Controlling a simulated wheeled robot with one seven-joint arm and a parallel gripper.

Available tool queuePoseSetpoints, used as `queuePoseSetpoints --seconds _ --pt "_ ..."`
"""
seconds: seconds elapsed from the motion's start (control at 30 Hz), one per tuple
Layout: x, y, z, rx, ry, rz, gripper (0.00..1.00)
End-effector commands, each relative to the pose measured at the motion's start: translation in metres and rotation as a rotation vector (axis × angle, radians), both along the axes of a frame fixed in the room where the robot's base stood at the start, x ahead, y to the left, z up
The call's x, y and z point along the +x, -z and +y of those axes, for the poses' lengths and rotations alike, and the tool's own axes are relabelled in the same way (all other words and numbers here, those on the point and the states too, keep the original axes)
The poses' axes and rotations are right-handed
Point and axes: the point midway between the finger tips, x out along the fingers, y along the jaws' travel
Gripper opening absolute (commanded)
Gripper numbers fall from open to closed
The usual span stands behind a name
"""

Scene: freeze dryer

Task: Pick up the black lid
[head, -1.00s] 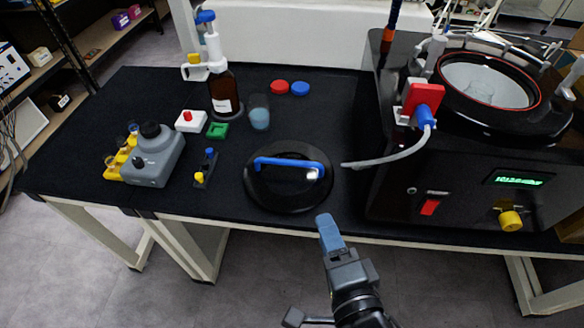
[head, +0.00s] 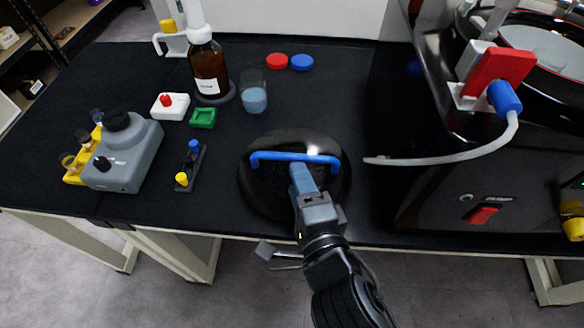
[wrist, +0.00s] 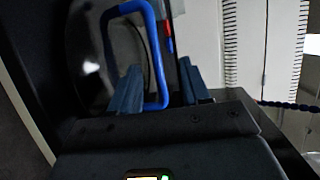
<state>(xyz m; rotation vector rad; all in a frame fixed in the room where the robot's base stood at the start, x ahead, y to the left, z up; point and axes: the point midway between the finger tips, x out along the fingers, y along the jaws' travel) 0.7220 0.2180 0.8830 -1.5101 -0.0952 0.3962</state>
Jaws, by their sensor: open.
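The black lid (head: 262,190) lies on the black bench top near its front edge. It is round and glossy, with a blue bar handle (head: 296,157) across its top. The lid also shows in the wrist view (wrist: 92,60), with its blue handle (wrist: 157,50) running down between the fingers. My gripper (head: 301,172) is over the front part of the lid, its fingertips close to the handle. In the wrist view my gripper (wrist: 160,88) is open, with one blue finger on each side of the handle. I cannot tell whether a finger touches it.
The freeze dryer (head: 440,200) stands right of the lid, and its grey hose (head: 450,158) reaches toward the lid. A grey device (head: 125,155), a small stand (head: 190,168), a beaker (head: 254,98) and a brown bottle (head: 209,72) stand to the left.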

Motion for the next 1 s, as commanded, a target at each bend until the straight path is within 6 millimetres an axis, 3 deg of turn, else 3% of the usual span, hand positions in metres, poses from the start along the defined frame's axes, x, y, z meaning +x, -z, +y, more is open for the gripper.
queuePoseSetpoints --seconds 0.07,0.23,0.8,1.0 --pt "0.000 0.010 0.000 0.000 0.000 0.000 0.47" --pt "0.008 0.012 0.003 -0.002 -0.001 -0.001 0.47" --pt "0.070 0.021 0.020 0.000 -0.001 0.000 0.47" --pt "0.074 0.024 0.021 0.000 0.000 0.000 0.47"
